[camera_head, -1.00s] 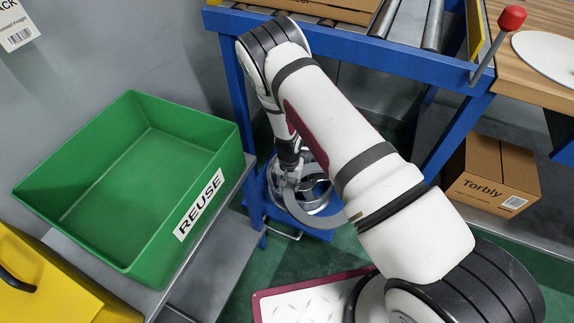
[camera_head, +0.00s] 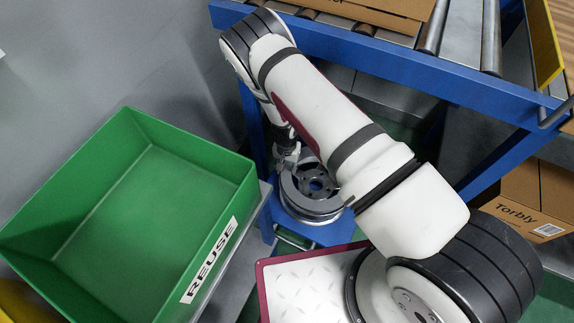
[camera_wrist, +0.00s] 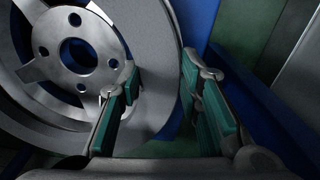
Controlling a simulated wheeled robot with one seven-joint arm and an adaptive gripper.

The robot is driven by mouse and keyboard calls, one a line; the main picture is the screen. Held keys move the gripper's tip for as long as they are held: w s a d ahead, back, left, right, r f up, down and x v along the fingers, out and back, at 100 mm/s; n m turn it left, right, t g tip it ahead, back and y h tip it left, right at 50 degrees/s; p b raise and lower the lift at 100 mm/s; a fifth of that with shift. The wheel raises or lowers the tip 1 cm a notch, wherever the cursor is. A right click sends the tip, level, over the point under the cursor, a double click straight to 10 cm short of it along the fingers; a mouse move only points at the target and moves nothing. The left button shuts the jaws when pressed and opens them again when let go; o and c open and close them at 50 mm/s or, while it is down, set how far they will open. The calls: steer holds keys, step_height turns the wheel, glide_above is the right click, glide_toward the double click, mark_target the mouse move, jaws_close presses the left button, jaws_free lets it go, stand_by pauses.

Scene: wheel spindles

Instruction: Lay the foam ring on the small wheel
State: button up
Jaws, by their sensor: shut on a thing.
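The small wheel (camera_head: 303,183), a silver spoked rim with a ring of bolt holes around its hub, lies flat on a low blue surface below the conveyor. Its hub also shows at the left of the wrist view (camera_wrist: 98,45). The foam ring (camera_wrist: 158,55) is a flat grey band around the wheel's hub area, over its outer part. My gripper (camera_head: 286,160) is at the wheel's far left edge, shut on the foam ring. In the wrist view my gripper (camera_wrist: 158,88) has the band between its green pads. I cannot tell whether the ring touches the wheel all round.
A green REUSE bin (camera_head: 215,215) stands at the left, close beside the wheel. A blue conveyor frame (camera_head: 400,70) with rollers rises behind my arm. A Torbly carton (camera_head: 535,200) sits at the right.

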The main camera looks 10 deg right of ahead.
steer(key=shift+f+b, duration=0.3)
steer(key=shift+f, duration=0.65)
steer(key=shift+c, duration=0.5)
steer(key=o, duration=1.1)
steer(key=shift+r, duration=0.1)
step_height(320, 180, up, 7)
steer(key=p, duration=0.2)
steer(key=shift+r+p, duration=0.2)
steer(key=shift+p, duration=0.2)
